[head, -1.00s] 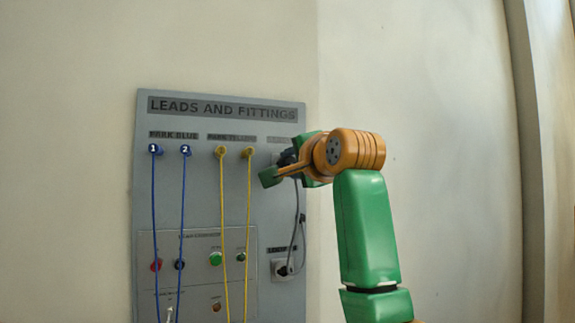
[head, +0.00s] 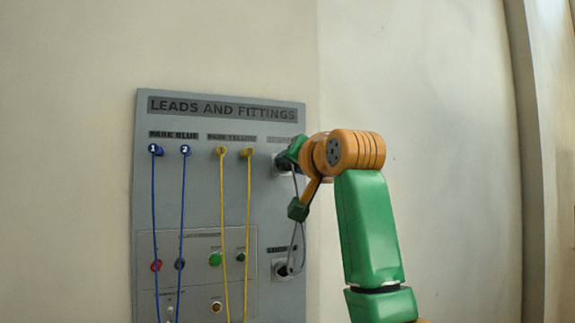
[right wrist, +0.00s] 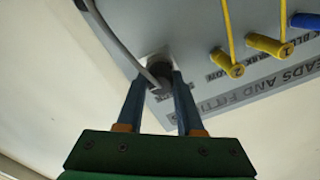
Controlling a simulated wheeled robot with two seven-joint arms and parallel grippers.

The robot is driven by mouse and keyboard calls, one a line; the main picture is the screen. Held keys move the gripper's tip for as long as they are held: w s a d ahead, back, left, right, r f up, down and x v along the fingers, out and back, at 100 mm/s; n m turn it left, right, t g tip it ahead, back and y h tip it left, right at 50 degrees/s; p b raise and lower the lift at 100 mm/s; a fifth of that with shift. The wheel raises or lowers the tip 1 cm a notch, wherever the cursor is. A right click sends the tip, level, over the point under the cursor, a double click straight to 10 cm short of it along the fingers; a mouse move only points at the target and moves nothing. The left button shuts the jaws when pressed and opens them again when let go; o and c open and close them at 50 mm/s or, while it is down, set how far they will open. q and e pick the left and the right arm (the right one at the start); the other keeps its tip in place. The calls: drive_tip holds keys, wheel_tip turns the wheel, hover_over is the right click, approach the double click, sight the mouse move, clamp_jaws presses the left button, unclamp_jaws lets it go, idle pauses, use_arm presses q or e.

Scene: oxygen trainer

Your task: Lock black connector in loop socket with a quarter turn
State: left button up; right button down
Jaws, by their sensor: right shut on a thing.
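The black connector (right wrist: 158,70) is between the fingers of my right gripper (right wrist: 161,80) in the right wrist view, with a grey cable (right wrist: 108,38) leaving it. My right gripper is shut on it and also shows at the board's upper right in the head view (head: 290,158). The connector is against a pale socket plate (right wrist: 149,58), partly hidden by the fingers. I cannot tell how deep it sits or whether it is locked. The cable hangs down to a dark lower fitting (head: 284,268). My left gripper is out of view.
The grey board (head: 205,215) on the wall holds blue leads (head: 154,210) and yellow leads (head: 223,190) left of my gripper. Below are a red button (head: 156,265) and a green button (head: 215,259). The wall on the right is bare.

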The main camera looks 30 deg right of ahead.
drive_tip(key=shift+s+a+f+b, duration=0.2)
drive_tip(key=shift+s+b, duration=0.25)
drive_tip(key=shift+b, duration=0.15)
drive_tip(key=b+v, duration=0.1)
drive_tip(key=v, duration=0.2)
drive_tip(key=shift+s+r+b, duration=0.15)
drive_tip(key=shift+s+b, duration=0.25)
